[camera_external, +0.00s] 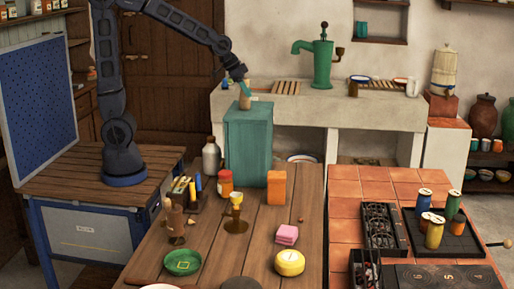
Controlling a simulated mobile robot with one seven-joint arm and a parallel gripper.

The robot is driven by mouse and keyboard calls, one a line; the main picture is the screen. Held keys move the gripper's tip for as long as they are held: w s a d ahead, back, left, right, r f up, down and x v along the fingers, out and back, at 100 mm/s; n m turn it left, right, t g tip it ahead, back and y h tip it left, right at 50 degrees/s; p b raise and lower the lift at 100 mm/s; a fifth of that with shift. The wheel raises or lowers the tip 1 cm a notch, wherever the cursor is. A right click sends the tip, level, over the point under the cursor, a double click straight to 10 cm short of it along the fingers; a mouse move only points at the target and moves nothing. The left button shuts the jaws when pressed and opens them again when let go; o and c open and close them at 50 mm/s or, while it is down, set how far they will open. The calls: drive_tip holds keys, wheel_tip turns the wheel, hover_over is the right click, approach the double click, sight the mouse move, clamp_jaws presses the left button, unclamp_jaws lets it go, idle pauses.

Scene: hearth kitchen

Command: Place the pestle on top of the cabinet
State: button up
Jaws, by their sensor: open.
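The teal cabinet (247,143) stands at the far end of the wooden table. A small tan-brown piece (244,102), which looks like the pestle, is upright at the cabinet's top, near its left-middle part. It seems to rest on the top surface. My gripper (243,88) is directly above it, pointing down and open, with its tips around or just over the piece's upper end. At this size I cannot tell whether the fingers touch it.
A stone sink counter (310,105) with a green pump (322,58) lies behind. Air above the cabinet's right side is free.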

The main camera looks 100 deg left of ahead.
drive_tip(key=v, duration=1.2)
drive_tip(key=s+d+f+m, duration=0.1)
drive_tip(key=s+d+f, duration=0.2)
drive_tip(key=s+d, duration=0.5)
drive_tip(key=s+d+f+m+g+h, duration=0.1)
drive_tip(key=s+d+f, duration=0.2)
drive_tip(key=s+d, duration=0.6)
drive_tip(key=shift+s, duration=1.2)
